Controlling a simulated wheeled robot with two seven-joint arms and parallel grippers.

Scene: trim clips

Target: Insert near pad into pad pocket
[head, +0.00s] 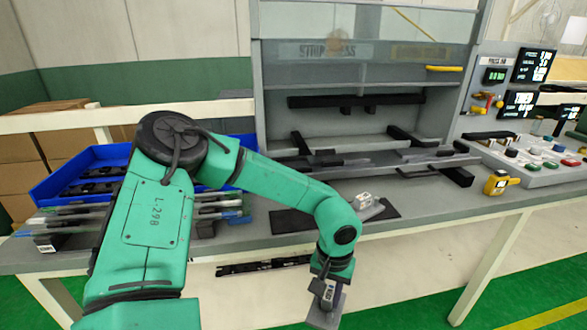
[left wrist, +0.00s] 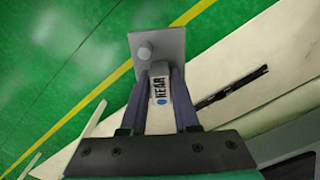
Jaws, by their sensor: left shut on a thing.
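My left gripper (head: 328,290) hangs in front of the table's front edge and points down. In the left wrist view its two fingers (left wrist: 160,92) are closed on the near pad (left wrist: 157,45), a grey plate with a round knob and a white block marked NEAR with a blue dot. The pad also shows in the head view (head: 323,318), tilted below the fingers. A small white-and-grey block (head: 362,200) lies on the dark mat (head: 290,222). I cannot make out the pad pocket for certain. My right gripper is not in view.
The strip press (head: 365,65) stands at the back with dark rails (head: 420,158) before it. A blue bin (head: 62,182) and several strips lie at the left. A control box (head: 530,165) and yellow device (head: 497,184) are at the right. The front right tabletop (head: 440,205) is clear.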

